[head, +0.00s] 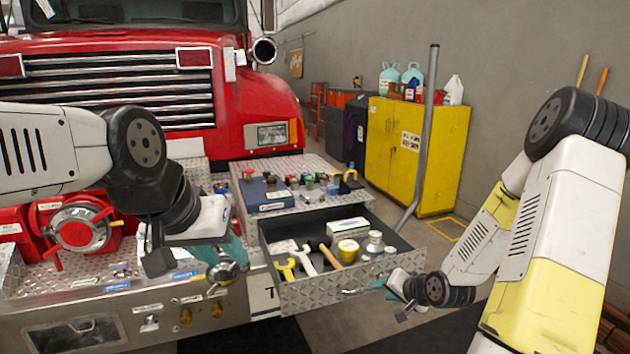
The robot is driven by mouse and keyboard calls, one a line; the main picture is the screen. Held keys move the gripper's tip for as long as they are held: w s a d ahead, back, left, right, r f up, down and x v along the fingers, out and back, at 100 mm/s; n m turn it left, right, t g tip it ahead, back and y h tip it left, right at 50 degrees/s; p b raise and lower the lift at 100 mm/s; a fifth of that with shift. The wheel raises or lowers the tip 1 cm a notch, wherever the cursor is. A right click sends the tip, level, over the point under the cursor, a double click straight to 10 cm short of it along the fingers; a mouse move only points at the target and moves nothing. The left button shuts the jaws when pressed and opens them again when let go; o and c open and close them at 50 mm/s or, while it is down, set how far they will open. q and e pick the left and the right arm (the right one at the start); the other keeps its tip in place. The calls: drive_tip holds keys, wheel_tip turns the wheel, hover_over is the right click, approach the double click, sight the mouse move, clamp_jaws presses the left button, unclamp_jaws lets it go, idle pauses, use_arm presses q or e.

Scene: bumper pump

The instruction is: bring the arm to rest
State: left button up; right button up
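My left gripper (222,256) is in front of the diamond-plate bumper, left of the open drawer. Its teal fingers are beside a round metal fitting (228,271), and I cannot tell whether they touch it or are shut. My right gripper (388,287) is low at the front right corner of the drawer (340,287), close to the right end of its handle (357,291). Its fingers are small and partly hidden, so I cannot tell whether they are open or whether they touch the handle.
The pulled-out drawer holds wrenches, a hammer (330,257), a yellow tape roll (347,250) and a box. Several small items and a blue case (266,195) sit on the deck above. A red pump (80,228) is at left. A grey pole (424,140) and yellow cabinet (415,152) stand behind.

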drive_tip(key=s+r+n+g+h, duration=0.15)
drive_tip(key=s+r, duration=0.25)
drive_tip(key=r, duration=0.5)
drive_tip(key=s+r+n+g+h, duration=0.1)
drive_tip(key=s+r+n+h, duration=0.2)
drive_tip(key=r, duration=0.7)
drive_tip(key=s+a+r+n+y, duration=0.1)
drive_tip(key=s+r, duration=0.3)
drive_tip(key=s, duration=0.4)
drive_tip(key=s+a+r+n+y, duration=0.1)
drive_tip(key=s+a+r, duration=0.3)
drive_tip(key=s, duration=0.3)
drive_tip(key=shift+s+r+y, duration=0.35)
drive_tip(key=shift+s+r, duration=0.05)
drive_tip(key=shift+r, duration=0.35)
drive_tip(key=shift+w+a+g, duration=0.1)
drive_tip(key=shift+w+g, duration=0.1)
drive_tip(key=shift+g, duration=0.05)
